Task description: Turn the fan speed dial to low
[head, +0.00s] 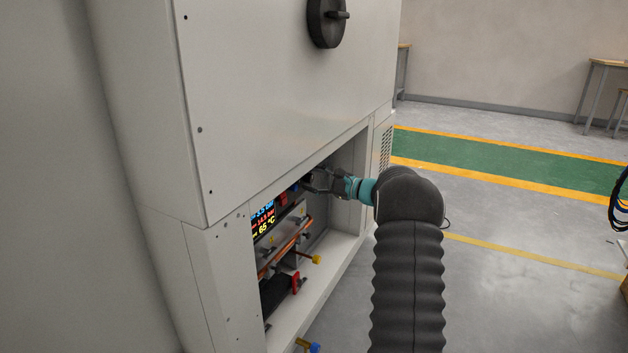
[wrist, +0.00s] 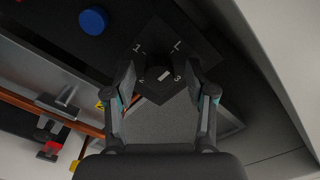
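The fan speed dial (wrist: 163,75) is a dark round knob with a short white mark on a black diamond-shaped plate (wrist: 160,33). White characters on the plate include a 1 at upper left, an L at upper right and what looks like a 3 at right. The white mark slants, and its pointing end is unclear. My gripper (head: 312,180) reaches into the cabinet's lower recess. In the wrist view its open fingers (wrist: 159,82) stand on either side of the knob, with visible gaps. The dial is hidden behind my gripper in the head view.
The recess has a lit display (head: 263,220), an orange-brown pipe with valves, a yellow handle (head: 316,260) and a red handle (head: 295,283). A blue round button (wrist: 93,21) is left of the dial. The recess's side wall (wrist: 275,60) is close at right.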

